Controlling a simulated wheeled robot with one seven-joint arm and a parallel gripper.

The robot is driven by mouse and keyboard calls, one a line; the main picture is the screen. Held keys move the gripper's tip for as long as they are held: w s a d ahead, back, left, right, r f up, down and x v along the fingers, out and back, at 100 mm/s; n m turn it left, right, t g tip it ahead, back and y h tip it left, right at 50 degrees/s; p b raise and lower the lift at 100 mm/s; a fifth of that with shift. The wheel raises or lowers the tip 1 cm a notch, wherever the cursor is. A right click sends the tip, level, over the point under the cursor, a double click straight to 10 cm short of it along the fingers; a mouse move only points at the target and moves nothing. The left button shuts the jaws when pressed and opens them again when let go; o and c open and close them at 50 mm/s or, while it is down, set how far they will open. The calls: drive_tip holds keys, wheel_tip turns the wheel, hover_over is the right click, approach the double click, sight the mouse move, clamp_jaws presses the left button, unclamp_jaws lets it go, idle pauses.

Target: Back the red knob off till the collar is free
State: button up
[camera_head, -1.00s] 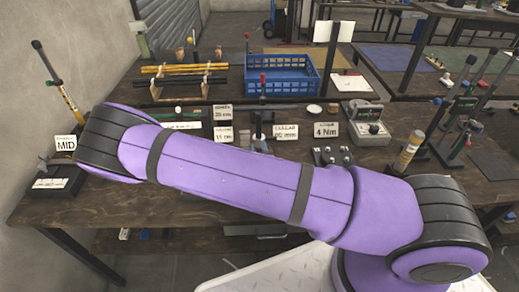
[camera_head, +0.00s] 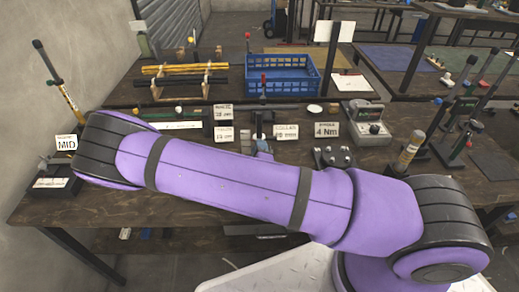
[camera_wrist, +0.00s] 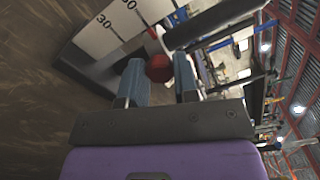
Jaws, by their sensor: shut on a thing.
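In the wrist view the red knob (camera_wrist: 160,68) sits between the two blue-grey fingers of my gripper (camera_wrist: 161,73), near their tips. The fingers are shut on it. A dark rod or bar (camera_wrist: 210,22) runs beyond the fingers at the upper right; I cannot tell whether it is the collar or another part of the press. In the head view a small blue-grey part (camera_head: 263,147), perhaps a fingertip, shows just above my purple arm. The arm hides most of the gripper there, and I cannot make out the collar.
A white scale plate (camera_wrist: 108,28) marked 30 and 60 stands close beyond the fingers. On the bench are a "4 Nm" card (camera_head: 327,130), a grey device with a dial (camera_head: 366,112), a blue crate (camera_head: 285,74) and a slanted rod on a stand (camera_head: 58,82) at left.

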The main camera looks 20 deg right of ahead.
drive_tip(key=shift+n, duration=1.3)
drive_tip(key=o, duration=0.9)
drive_tip(key=v, duration=1.1)
drive_tip(key=shift+w, duration=0.1)
